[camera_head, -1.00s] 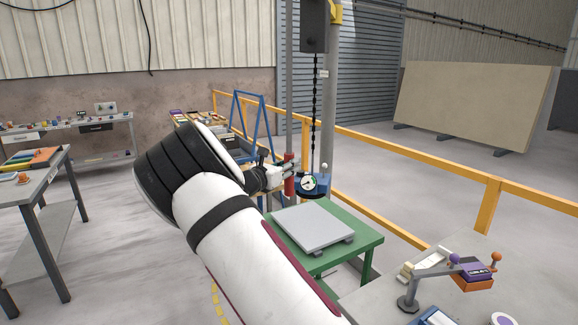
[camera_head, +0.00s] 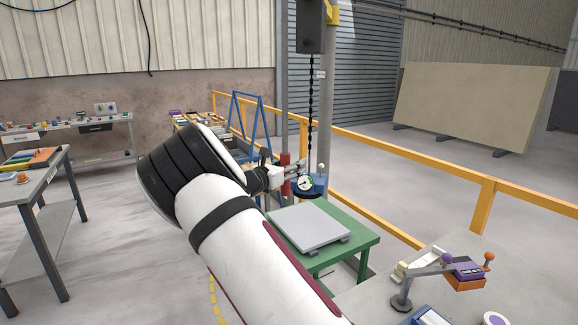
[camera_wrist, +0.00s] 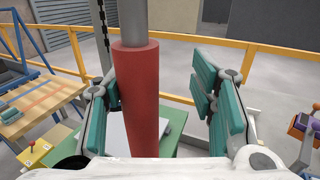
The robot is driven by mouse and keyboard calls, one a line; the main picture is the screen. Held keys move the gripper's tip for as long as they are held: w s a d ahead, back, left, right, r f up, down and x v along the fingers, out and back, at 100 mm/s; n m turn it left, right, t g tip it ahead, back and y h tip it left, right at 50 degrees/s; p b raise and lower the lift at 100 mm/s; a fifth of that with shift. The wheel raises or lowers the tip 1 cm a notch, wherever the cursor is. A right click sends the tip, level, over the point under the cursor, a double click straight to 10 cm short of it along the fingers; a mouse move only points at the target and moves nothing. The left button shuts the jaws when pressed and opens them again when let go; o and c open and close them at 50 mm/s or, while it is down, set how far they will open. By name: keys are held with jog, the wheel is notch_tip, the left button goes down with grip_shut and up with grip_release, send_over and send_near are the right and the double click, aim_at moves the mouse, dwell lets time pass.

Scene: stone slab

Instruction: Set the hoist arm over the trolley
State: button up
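The hoist has a grey post, a dark box (camera_head: 311,25) at the top and a chain (camera_head: 311,110) hanging to a blue lifter with a round gauge (camera_head: 304,183). A grey vertical rod carries a red sleeve (camera_head: 285,159), large in the wrist view (camera_wrist: 138,100). My gripper (camera_head: 291,172) is at the sleeve. In the wrist view my gripper (camera_wrist: 160,102) is open, with teal pads either side of the sleeve; the sleeve is nearer the left finger, with a wide gap on the right. A blue A-frame (camera_head: 258,135), possibly the trolley, stands behind.
A green table (camera_head: 350,248) with a grey slab (camera_head: 308,226) stands below the lifter. A yellow railing (camera_head: 400,155) runs behind. A grey bench (camera_head: 375,300) with tools is at front right, another table (camera_head: 45,185) at left. Floor between is clear.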

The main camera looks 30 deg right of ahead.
dwell(0.4)
jog(key=shift+a, duration=0.1)
jog(key=v, duration=1.2)
